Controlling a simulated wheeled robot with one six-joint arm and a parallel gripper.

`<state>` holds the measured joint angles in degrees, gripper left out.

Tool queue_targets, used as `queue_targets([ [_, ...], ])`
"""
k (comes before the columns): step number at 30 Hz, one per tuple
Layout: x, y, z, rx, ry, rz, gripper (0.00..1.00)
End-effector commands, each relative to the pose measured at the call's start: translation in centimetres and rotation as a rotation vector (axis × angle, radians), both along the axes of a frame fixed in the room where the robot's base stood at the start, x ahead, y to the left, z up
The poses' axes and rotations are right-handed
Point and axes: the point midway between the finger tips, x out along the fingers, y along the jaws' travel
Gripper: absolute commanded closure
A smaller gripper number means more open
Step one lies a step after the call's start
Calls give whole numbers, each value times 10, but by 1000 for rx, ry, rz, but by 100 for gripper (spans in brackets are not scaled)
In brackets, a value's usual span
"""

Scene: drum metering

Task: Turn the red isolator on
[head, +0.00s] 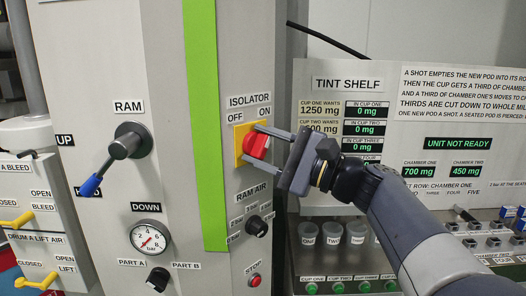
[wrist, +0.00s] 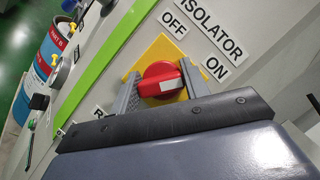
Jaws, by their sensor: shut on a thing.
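The red isolator knob (head: 256,145) sits on a yellow plate (head: 238,158) on the grey panel, under the labels ISOLATOR, OFF and ON. My gripper (head: 262,143) reaches in from the right, its two fingers on either side of the knob and shut on it. In the wrist view the red knob (wrist: 160,80) shows between the fingers on the yellow plate (wrist: 163,50). A white mark on the knob points to the right, toward the ON side in that view. The fingers hide part of the knob's edges.
Left of the isolator are a green strip (head: 205,120), the RAM lever (head: 125,146) with a blue grip, and a pressure gauge (head: 149,237). A RAM AIR knob (head: 256,226) and red STOP button (head: 254,280) are below. The tint shelf (head: 345,84) with cups stands right; its display reads UNIT NOT READY.

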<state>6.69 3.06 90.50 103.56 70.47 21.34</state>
Motion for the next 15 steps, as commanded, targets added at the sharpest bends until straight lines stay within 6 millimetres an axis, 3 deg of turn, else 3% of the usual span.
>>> queue_targets([
  [15,0,0,-1,172,164,-1,79],
])
